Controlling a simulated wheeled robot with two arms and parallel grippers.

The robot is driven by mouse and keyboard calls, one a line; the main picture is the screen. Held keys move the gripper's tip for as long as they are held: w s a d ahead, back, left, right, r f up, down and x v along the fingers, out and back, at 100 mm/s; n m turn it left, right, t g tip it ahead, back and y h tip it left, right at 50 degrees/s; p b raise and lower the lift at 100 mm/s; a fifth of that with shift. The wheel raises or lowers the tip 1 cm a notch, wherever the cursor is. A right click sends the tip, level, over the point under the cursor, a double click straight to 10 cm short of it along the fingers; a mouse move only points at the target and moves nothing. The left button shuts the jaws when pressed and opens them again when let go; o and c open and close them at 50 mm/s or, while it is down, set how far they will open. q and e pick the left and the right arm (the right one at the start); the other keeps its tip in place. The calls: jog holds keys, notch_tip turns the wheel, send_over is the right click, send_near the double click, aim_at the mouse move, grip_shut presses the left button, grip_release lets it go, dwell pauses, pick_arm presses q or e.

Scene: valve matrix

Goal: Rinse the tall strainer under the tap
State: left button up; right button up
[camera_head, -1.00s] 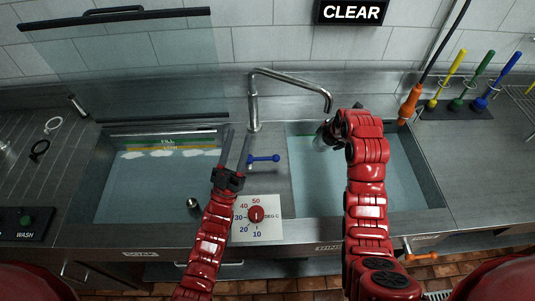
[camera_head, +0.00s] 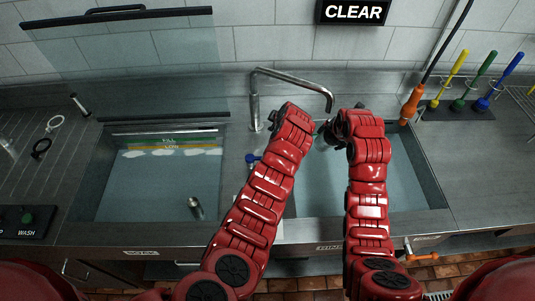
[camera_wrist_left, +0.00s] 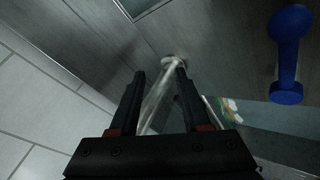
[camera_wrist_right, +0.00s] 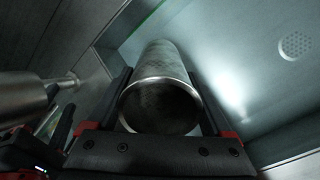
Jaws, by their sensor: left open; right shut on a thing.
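The tall strainer (camera_wrist_right: 160,95) is a grey metal cylinder. My right gripper (camera_wrist_right: 165,110) is shut around it, over the right basin and near the tap's spout end. In the head view it is mostly hidden behind my right forearm. The steel tap (camera_head: 290,77) rises between the basins, its spout reaching over the right basin. My left gripper (camera_wrist_left: 158,85) is open, with the tap's post (camera_wrist_left: 160,95) showing between its fingers; contact is unclear. A blue lever handle (camera_wrist_left: 288,60) is right of it in the left wrist view, and partly shows in the head view (camera_head: 252,158).
The left basin (camera_head: 150,185) holds liquid and a small metal cylinder (camera_head: 196,208). A raised glass panel (camera_head: 130,65) stands behind it. Coloured brushes (camera_head: 485,85) and an orange sprayer (camera_head: 411,103) are at the right. My left arm covers the dial plate.

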pick_arm(q)
jog(key=s+r+n+g, duration=0.1)
jog(key=s+g, duration=0.1)
jog(key=s, duration=0.2)
jog(key=s+r+n+g+y, duration=0.1)
jog(key=s+n+g, duration=0.1)
jog(key=s, duration=0.1)
jog(key=s+r+n+g+y, duration=0.1)
jog(key=s+n, duration=0.1)
jog(key=s, duration=0.2)
jog(key=shift+s+d+r+g, duration=0.1)
jog(key=shift+s+d+g, duration=0.1)
jog(key=shift+s+g, duration=0.2)
jog(key=shift+n, duration=0.3)
jog(key=x, duration=0.7)
jog(key=shift+s+a, duration=0.15)
jog(key=shift+s, duration=0.1)
grip_shut()
